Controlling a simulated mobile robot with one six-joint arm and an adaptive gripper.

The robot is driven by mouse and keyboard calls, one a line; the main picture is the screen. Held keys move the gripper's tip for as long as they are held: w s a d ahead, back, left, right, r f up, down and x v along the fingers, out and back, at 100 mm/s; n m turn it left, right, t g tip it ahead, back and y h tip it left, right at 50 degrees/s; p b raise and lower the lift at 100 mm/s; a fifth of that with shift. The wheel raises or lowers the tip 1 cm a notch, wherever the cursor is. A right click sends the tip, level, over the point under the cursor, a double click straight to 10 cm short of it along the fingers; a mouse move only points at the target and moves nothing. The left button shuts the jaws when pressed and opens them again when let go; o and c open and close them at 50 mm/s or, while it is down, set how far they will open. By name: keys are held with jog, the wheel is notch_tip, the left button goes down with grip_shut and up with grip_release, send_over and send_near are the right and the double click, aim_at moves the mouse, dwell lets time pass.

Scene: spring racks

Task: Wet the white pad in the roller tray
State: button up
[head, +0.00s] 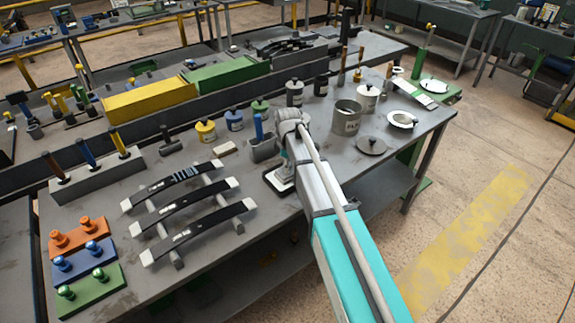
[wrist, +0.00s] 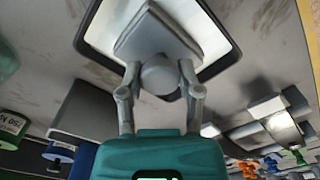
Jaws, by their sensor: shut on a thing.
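In the wrist view my gripper (wrist: 159,82) is shut on the round grey knob of a pad (wrist: 155,36). The pad looks light grey in this light, and its underside is hidden. Behind it is the roller tray (wrist: 222,22), a white shallow tray with a dark rim. The pad is over the tray's inside; I cannot tell whether it touches the bottom. In the head view the tray (head: 272,184) sits near the bench's front edge, partly covered by my arm. My gripper's fingers and the pad are hidden there behind my wrist.
A dark holder with a blue-handled tool (head: 259,128) stands just left of my wrist. A grey can (head: 347,118), a round lid (head: 371,145) and a white bowl (head: 402,119) are to the right. Three dark springs (head: 187,208) lie on rails at left.

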jog(key=shift+f+b, duration=0.3)
jog(key=shift+f, duration=0.25)
jog(key=shift+f, duration=0.1)
dwell(0.4)
jog(key=shift+s+f, duration=0.1)
jog(key=shift+s, duration=0.05)
dwell(1.1)
jog(key=shift+r+p, duration=1.95)
jog(key=shift+r, duration=0.25)
jog(key=shift+r+p, duration=2)
